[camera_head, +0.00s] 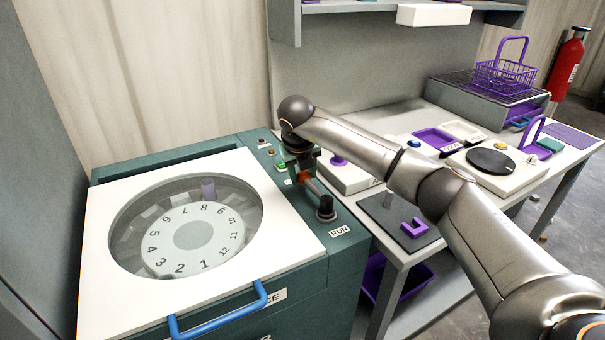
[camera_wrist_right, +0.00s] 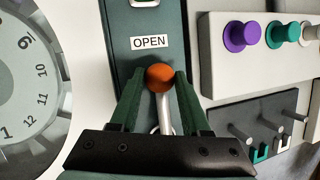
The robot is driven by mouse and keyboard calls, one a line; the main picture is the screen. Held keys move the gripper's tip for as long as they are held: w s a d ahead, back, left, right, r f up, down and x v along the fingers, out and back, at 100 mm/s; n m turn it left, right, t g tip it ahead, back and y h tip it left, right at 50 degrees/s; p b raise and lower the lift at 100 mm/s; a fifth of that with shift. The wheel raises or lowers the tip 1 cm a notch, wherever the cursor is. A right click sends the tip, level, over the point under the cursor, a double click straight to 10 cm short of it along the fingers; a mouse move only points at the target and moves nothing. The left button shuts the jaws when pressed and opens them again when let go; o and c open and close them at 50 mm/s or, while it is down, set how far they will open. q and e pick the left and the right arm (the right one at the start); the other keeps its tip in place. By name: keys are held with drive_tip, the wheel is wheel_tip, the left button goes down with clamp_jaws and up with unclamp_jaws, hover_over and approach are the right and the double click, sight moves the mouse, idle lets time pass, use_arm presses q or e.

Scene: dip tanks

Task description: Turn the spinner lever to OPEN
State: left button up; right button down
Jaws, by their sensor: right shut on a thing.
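The spinner (camera_head: 190,235) is a teal cabinet with a white lid and a round window showing a numbered dial. Its lever has an orange ball knob (camera_head: 305,177) and a metal rod running to a black pivot (camera_head: 326,207) on the right-hand panel. In the wrist view the knob (camera_wrist_right: 160,77) points toward the OPEN label (camera_wrist_right: 149,41), just short of it. A RUN label (camera_head: 340,231) lies on the pivot's near side. My right gripper (camera_head: 302,172) is shut on the lever by its knob end. My left gripper is not in view.
A blue handle (camera_head: 218,314) crosses the lid's front. Buttons (camera_head: 270,152) sit on the panel behind my gripper. To the right, a bench holds a dark pegged plate (camera_head: 385,222), a knob box (camera_head: 345,178) and a purple basket (camera_head: 504,75). My right arm spans above it.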

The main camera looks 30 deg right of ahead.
drive_tip(key=shift+d, duration=0.1)
drive_tip(key=shift+c, duration=1.9)
unclamp_jaws()
drive_tip(key=v, duration=1.2)
drive_tip(key=shift+r, duration=0.25)
drive_tip(key=shift+s, duration=0.1)
